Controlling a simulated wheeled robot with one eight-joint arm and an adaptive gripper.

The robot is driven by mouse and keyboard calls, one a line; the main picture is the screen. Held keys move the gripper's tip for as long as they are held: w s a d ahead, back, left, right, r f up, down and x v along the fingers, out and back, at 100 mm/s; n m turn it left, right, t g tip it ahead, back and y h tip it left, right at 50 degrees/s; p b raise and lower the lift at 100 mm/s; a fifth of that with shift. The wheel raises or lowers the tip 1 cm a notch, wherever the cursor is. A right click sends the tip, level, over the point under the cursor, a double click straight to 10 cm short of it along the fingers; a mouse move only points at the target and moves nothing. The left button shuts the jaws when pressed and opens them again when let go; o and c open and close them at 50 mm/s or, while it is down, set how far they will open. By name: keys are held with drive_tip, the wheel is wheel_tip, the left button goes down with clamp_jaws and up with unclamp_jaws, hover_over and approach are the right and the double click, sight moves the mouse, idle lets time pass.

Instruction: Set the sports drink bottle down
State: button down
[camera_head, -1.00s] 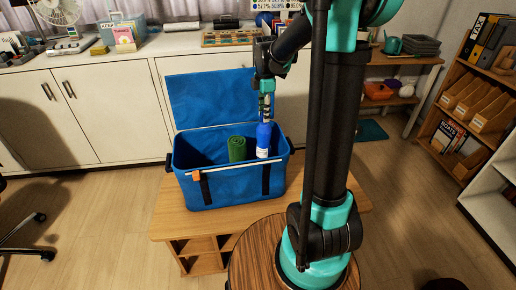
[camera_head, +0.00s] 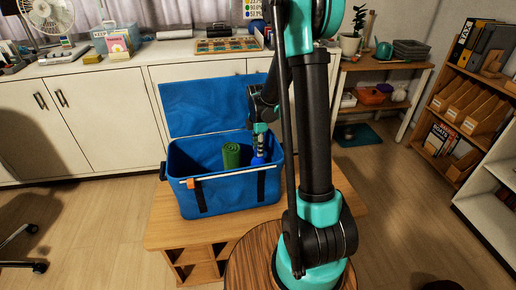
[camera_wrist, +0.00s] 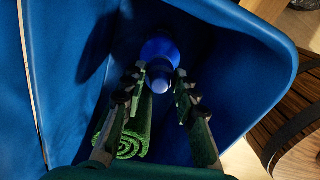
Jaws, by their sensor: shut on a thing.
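The sports drink bottle (camera_head: 257,162) is blue and sits low inside the right part of the open blue cooler box (camera_head: 236,192). Its lower part is hidden behind the box's front wall. My gripper (camera_head: 260,148) reaches down into the box from above and is shut on the bottle near its top. In the wrist view, the bottle (camera_wrist: 160,50) shows between the two fingers of my gripper (camera_wrist: 160,88). I cannot tell whether its base touches the box floor.
A rolled green mat (camera_head: 231,155) stands in the box just left of the bottle; it also shows in the wrist view (camera_wrist: 124,146). The box lid (camera_head: 205,105) is raised at the back. The box stands on a low wooden table (camera_head: 165,222). The box's left part looks clear.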

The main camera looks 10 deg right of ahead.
drive_tip(key=shift+f, duration=0.15)
drive_tip(key=c, duration=1.2)
unclamp_jaws()
wheel_tip(320, 180, up, 12)
drive_tip(key=s+d+f+m+t, duration=0.1)
drive_tip(key=s+f+m, duration=0.1)
drive_tip(key=s+m, duration=0.5)
drive_tip(key=s+d+f+m+t, duration=0.1)
drive_tip(key=s+f+m, duration=0.1)
drive_tip(key=s+m, duration=0.4)
drive_tip(key=s+d+f+m+t, duration=0.2)
drive_tip(key=s+m, duration=0.5)
drive_tip(key=s, duration=0.3)
drive_tip(key=shift+s+m, duration=0.15)
drive_tip(key=shift+m, duration=0.15)
